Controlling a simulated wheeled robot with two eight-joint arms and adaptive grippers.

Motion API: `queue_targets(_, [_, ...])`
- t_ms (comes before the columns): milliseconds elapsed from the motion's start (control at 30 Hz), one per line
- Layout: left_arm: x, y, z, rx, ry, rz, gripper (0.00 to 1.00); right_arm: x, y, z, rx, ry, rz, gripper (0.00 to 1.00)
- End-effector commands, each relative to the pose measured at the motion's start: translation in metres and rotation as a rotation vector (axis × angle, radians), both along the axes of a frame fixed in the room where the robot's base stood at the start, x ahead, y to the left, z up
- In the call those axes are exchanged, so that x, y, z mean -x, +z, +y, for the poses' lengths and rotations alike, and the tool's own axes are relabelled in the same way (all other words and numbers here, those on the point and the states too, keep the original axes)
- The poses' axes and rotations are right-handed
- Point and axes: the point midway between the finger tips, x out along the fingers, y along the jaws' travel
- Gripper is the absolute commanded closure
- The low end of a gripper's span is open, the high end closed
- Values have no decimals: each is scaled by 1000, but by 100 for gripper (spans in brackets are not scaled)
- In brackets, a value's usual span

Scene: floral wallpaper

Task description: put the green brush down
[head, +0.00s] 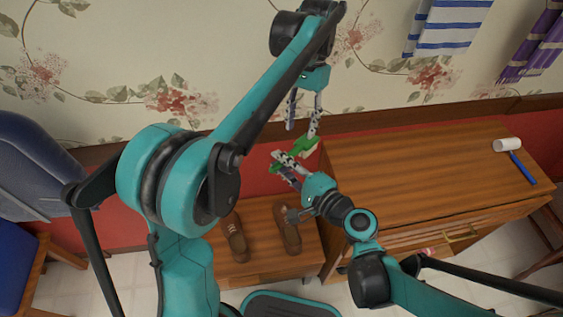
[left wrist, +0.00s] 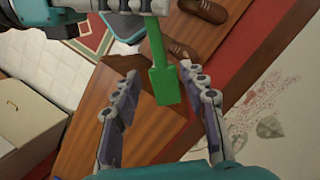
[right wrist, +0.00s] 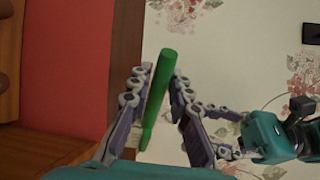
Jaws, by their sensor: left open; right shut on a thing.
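The green brush (head: 305,147) is in the air in front of the wall, left of the wooden desk. My right gripper (head: 284,162) is shut on its handle; the green handle (right wrist: 160,85) shows between the fingers in the right wrist view. My left gripper (head: 302,128) is above, open, with its fingers pointing down toward the brush. In the left wrist view the brush's flat block end (left wrist: 165,87) appears between the spread left fingers, with a gap on each side. The handle's far end is hidden by the right fingers there.
The wooden desk top (head: 400,180) is mostly bare, with a white-headed, blue-handled tool (head: 508,146) at its far right. A low wooden bench (head: 262,268) holds brown shoes (head: 287,228) below the grippers. A blue chair (head: 35,165) stands at the left.

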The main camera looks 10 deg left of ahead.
Motion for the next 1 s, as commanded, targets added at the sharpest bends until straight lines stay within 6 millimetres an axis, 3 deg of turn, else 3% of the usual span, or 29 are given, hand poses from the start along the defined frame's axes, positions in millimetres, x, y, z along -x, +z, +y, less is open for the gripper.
queue_targets(200, [-8, 27, -1, 0, 0, 0, 57, 0, 0, 0, 0, 0, 0, 100])
queue_targets(367, [-14, 22, 11, 2, 21, -77, 57, 0, 0, 0, 0, 0, 0, 100])
queue_targets(467, [-22, 5, 31, 1, 54, -226, 57, 0, 0, 0, 0, 0, 0, 100])
queue_targets(667, [-27, -30, 96, -23, 127, -685, 57, 0, 0, 0, 0, 0, 0, 100])
queue_targets(800, [6, -40, 121, -28, 170, -916, 57, 0, 0, 0, 0, 0, 0, 100])
queue_targets(1000, [90, -66, 116, 30, 276, -953, 57, 0, 0, 0, 0, 0, 0, 100])
